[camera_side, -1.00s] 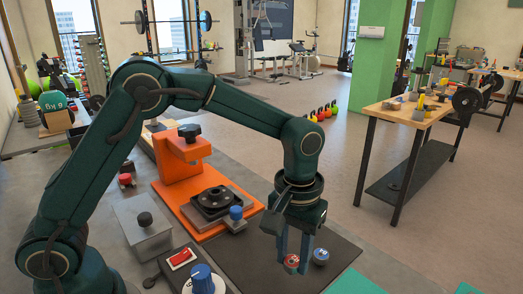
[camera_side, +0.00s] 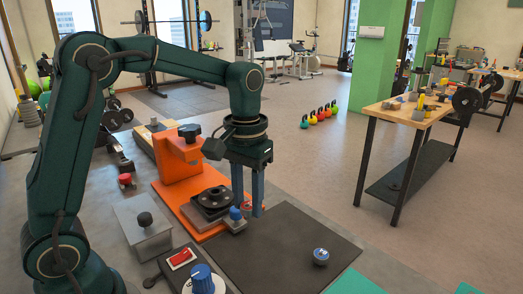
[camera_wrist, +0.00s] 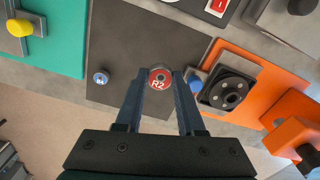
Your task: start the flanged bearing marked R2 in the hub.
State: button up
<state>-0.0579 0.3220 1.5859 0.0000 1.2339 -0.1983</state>
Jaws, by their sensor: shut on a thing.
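The bearing marked R2 (camera_wrist: 159,78) has a red face with white lettering and a grey centre. My gripper (camera_wrist: 160,82) is shut on it, with the bearing between the fingertips. In the side view my gripper (camera_side: 248,212) is upright just right of the hub, and only a bit of red shows between its fingers. The hub (camera_side: 214,198) is a black round piece with a central hole on a dark square base; it also shows in the wrist view (camera_wrist: 229,93), right of the held bearing and apart from it.
The hub stands on an orange plate (camera_side: 185,195) with an orange upright (camera_side: 182,157). A blue knob (camera_side: 235,213) on a grey block sits close beside the hub. Another round part with a blue face (camera_side: 320,256) lies on the dark mat (camera_side: 280,270), otherwise mostly clear.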

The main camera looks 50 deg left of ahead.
grip_shut()
jog(key=shift+w+a+r, duration=0.1)
jog(key=shift+w+r, duration=0.1)
jog(key=shift+r, duration=0.15)
jog(key=w+a+n, duration=0.2)
jog(key=a+n, duration=0.4)
jog(key=a, duration=1.1)
jog(key=shift+w+r, duration=0.2)
jog(key=shift+r, duration=0.1)
send_over(216, 200)
jog(key=a, duration=0.2)
jog(key=shift+w+d+f, duration=0.1)
jog(key=shift+w+f, duration=0.15)
jog(key=shift+f, duration=1.05)
jog(key=shift+w+d+f, duration=0.1)
jog(key=shift+w+f, duration=0.1)
jog(key=shift+f, duration=1.05)
jog(key=shift+f, duration=0.75)
